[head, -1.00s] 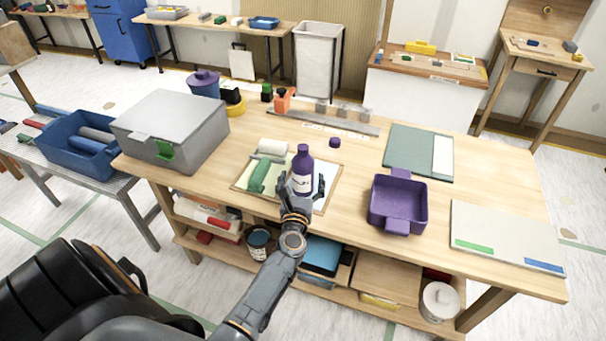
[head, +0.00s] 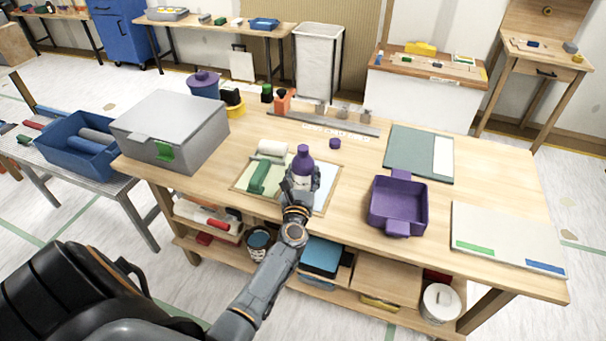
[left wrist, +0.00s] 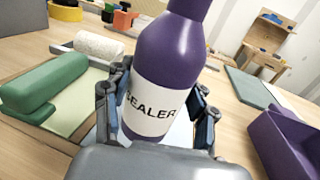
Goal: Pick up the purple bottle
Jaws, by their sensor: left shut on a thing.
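The purple bottle (head: 303,160) stands upright on the board (head: 326,200) near the front of the wooden table. It has a white label, which reads "SEALER" in the left wrist view (left wrist: 172,55). My left gripper (head: 302,184) is shut on the bottle, with its fingers on both sides of the label; they also show in the left wrist view (left wrist: 160,105). In the head view the gripper hides the lower part of the bottle. My right gripper is not in view.
A green tool (head: 260,178) and a white roller (head: 271,149) lie left of the bottle. A purple tray (head: 398,205) sits to the right, and a small purple cap (head: 334,143) lies behind. A grey box (head: 175,125) stands at the table's left end.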

